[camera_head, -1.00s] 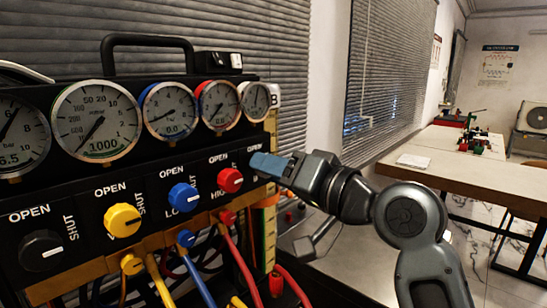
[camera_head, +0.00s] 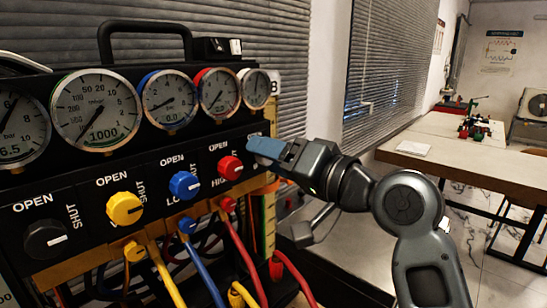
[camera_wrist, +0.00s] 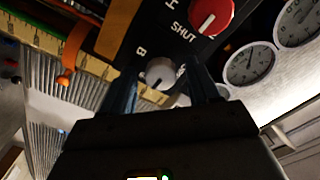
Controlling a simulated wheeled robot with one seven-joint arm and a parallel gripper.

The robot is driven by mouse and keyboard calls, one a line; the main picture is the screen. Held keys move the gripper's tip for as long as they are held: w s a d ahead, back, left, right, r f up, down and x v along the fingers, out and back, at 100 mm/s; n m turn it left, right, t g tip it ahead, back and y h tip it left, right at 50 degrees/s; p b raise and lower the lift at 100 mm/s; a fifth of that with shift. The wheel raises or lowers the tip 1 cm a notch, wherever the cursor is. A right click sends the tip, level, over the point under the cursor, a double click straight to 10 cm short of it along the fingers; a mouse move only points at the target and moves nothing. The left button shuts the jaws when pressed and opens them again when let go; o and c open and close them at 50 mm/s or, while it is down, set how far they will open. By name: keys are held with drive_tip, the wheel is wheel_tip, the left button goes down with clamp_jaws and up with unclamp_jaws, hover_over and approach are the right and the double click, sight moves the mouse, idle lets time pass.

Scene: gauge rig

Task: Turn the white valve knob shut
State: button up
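The white valve knob (camera_wrist: 160,72) shows in the wrist view, round and pale with a dark pointer line, on the dark panel beside the printed letters. My gripper (camera_head: 258,147) has blue fingers and reaches the right end of the gauge panel (camera_head: 82,190). In the wrist view one finger stands on each side of the knob, with gaps visible, so the gripper is open around or just in front of it. I cannot tell whether a finger touches it. In the head view my gripper hides the white knob.
The red knob (camera_head: 230,167) sits close to my gripper. Blue (camera_head: 184,185), yellow (camera_head: 124,208) and black (camera_head: 45,239) knobs follow to the left. Gauges line the top, and coloured hoses (camera_head: 245,262) hang below. A yellow ruler strip (camera_head: 269,225) stands at the panel's right end.

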drive_tip(key=shift+s+d, duration=0.1)
drive_tip(key=b+v, duration=0.2)
drive_tip(key=v, duration=0.5)
drive_tip(key=shift+s+d, duration=0.2)
drive_tip(key=shift+d, duration=0.05)
